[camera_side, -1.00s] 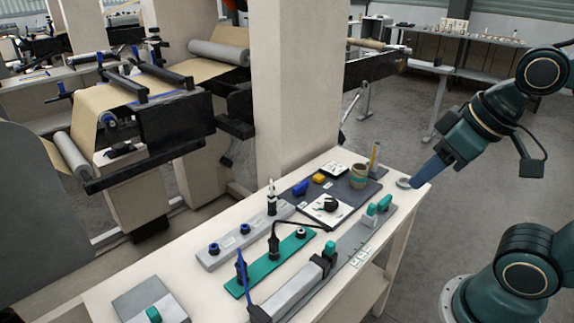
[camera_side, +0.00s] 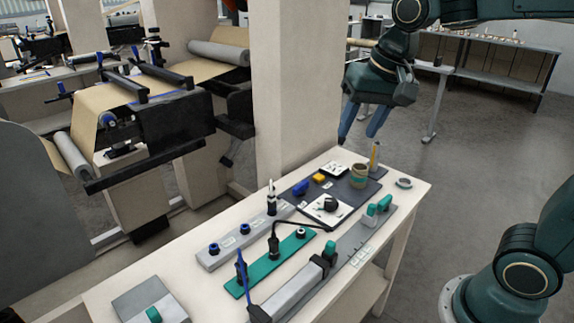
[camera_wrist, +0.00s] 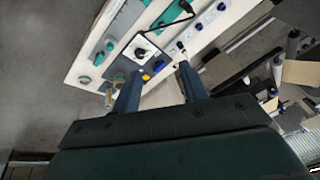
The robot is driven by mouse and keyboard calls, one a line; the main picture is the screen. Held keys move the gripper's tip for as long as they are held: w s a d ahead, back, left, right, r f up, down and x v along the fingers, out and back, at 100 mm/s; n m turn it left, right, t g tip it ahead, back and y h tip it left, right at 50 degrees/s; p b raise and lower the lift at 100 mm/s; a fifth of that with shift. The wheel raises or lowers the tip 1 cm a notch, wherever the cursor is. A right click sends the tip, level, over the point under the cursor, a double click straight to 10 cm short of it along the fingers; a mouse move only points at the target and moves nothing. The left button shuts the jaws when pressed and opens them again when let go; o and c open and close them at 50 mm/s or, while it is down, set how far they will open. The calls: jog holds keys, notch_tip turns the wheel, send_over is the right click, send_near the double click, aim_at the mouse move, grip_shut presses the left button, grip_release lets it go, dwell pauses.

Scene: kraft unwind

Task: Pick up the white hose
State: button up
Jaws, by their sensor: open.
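I cannot clearly make out a white hose. A slim black piece with a white upper end (camera_side: 271,196) stands upright at the far end of the grey rail. A small pale grey ring (camera_side: 404,183) lies at the table's right corner. My gripper (camera_side: 362,122) is open and empty, fingers pointing down, above and beyond the table's far right part. In the wrist view my open gripper (camera_wrist: 158,75) shows both blue fingers over the table's edge area, with nothing between them in hold.
The white table (camera_side: 112,287) carries a grey rail (camera_side: 222,254), a green strip (camera_side: 262,271), a dark mat (camera_side: 357,197) with a blue piece (camera_side: 300,187), a yellow piece (camera_side: 319,178) and a round container (camera_side: 360,174). A beige column (camera_side: 296,90) rises behind the table.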

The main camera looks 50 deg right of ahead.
jog(key=w+f+m+g, duration=0.1)
jog(key=w+f+m, duration=0.15)
jog(key=w, duration=0.55)
jog(key=m+g, duration=0.3)
jog(key=m, duration=0.6)
send_over(271, 191)
notch_tip(271, 191, down, 13)
jog(key=shift+w+a+f, duration=0.1)
jog(key=shift+f, duration=0.35)
jog(key=shift+f, duration=4.3)
jog(key=shift+f, duration=0.15)
jog(key=shift+f, duration=2.45)
jog(key=shift+c, duration=0.4)
